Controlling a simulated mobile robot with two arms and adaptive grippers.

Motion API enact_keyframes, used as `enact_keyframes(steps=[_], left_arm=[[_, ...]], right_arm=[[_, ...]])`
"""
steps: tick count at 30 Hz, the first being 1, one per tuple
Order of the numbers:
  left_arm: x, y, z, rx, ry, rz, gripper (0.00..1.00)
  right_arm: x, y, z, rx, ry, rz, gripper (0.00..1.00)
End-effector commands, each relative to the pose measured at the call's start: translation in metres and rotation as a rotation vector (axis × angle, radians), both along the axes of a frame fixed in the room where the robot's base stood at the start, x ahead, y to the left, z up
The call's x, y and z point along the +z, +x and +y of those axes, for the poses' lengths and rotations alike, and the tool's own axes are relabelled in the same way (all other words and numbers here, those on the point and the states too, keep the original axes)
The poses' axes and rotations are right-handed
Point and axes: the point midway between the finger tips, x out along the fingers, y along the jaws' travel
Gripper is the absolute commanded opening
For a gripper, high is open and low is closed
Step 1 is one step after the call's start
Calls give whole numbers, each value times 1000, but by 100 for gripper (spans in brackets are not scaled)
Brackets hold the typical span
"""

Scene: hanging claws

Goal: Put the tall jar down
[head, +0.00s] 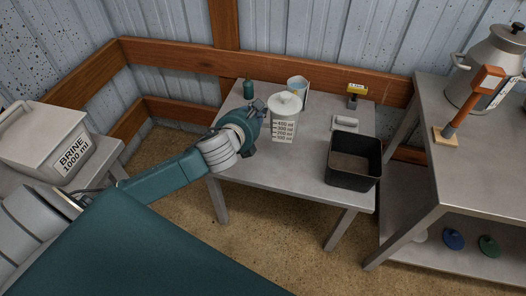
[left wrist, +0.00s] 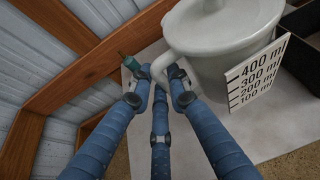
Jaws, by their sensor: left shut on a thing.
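The tall jar (head: 284,121) is white with a lid and a scale of ml marks on its front. It stands upright at the small grey table (head: 270,171); I cannot tell whether its base touches the top. My left gripper (head: 262,107) is at the jar's left side. In the left wrist view, the fingers of this gripper (left wrist: 160,82) are shut on the handle of the jar (left wrist: 215,45). The jar's underside is hidden. My right gripper is not in view.
A green bottle (head: 248,88), a pale cup (head: 298,84), a yellow-topped sign (head: 357,89), a small white item (head: 346,122) and a black bin (head: 355,171) share the table. A brine container (head: 46,141) is left; a higher bench (head: 472,165) is right. The table's front is clear.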

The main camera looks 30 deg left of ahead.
Motion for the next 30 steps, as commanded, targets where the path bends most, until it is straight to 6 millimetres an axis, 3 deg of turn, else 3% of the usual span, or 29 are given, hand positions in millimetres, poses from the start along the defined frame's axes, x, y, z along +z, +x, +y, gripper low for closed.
enact_keyframes(steps=[1, 6, 12, 15, 20, 30], left_arm=[[-3, 11, 16, -24, 11, -13, 0], [21, 30, 48, -88, 9, -13, 0], [48, 39, 65, -127, 4, -6, 0], [50, 40, 67, -135, -1, -2, 0], [23, 39, 67, -135, -7, 4, 0], [-64, 39, 66, -134, -9, 3, 0]], right_arm=[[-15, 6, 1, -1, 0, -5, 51], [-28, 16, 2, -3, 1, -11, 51], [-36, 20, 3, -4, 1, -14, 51], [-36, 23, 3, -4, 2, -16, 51], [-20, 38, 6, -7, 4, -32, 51], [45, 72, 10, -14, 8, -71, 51]])
